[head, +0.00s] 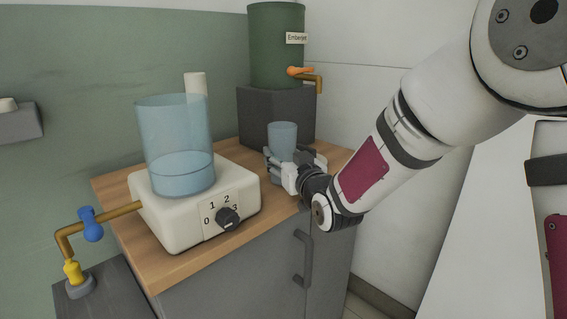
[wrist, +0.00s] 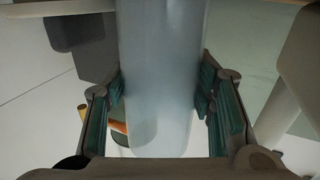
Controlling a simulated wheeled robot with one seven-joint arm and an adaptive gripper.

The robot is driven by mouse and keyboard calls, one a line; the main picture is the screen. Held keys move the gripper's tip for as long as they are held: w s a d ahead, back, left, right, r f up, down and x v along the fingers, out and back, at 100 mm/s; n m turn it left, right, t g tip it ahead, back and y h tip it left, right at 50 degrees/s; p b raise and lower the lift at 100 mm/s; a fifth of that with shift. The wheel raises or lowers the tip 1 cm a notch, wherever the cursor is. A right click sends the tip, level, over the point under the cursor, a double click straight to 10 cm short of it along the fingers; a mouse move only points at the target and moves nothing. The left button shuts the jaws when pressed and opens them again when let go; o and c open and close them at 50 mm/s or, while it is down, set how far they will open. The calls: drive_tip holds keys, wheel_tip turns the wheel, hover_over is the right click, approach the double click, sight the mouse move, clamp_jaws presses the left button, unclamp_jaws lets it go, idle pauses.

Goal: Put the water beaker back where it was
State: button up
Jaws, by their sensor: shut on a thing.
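The small blue translucent beaker (head: 283,138) is upright between the fingers of my gripper (head: 287,171), near the right end of the wooden counter. In the wrist view the beaker (wrist: 162,75) fills the middle, and the fingers of my gripper (wrist: 161,95) press on it from both sides. The gripper hides the beaker's lower part in the head view, so I cannot tell whether it touches the counter. A larger blue beaker (head: 176,130) stands on a white hotplate (head: 190,225) to the left.
A green dispenser (head: 275,45) with an orange-handled tap (head: 302,72) stands on a dark block (head: 270,112) behind my gripper. A brass pipe with a blue valve (head: 91,224) is at the left. The counter's front strip (head: 230,245) is bare.

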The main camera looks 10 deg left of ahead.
drive_tip(key=shift+f, duration=0.35)
drive_tip(key=o, duration=1.5)
drive_tip(key=shift+r, duration=0.1)
drive_tip(key=shift+r, duration=0.15)
drive_tip(key=p+v, duration=0.1)
drive_tip(key=v, duration=1.1)
drive_tip(key=shift+d, duration=0.1)
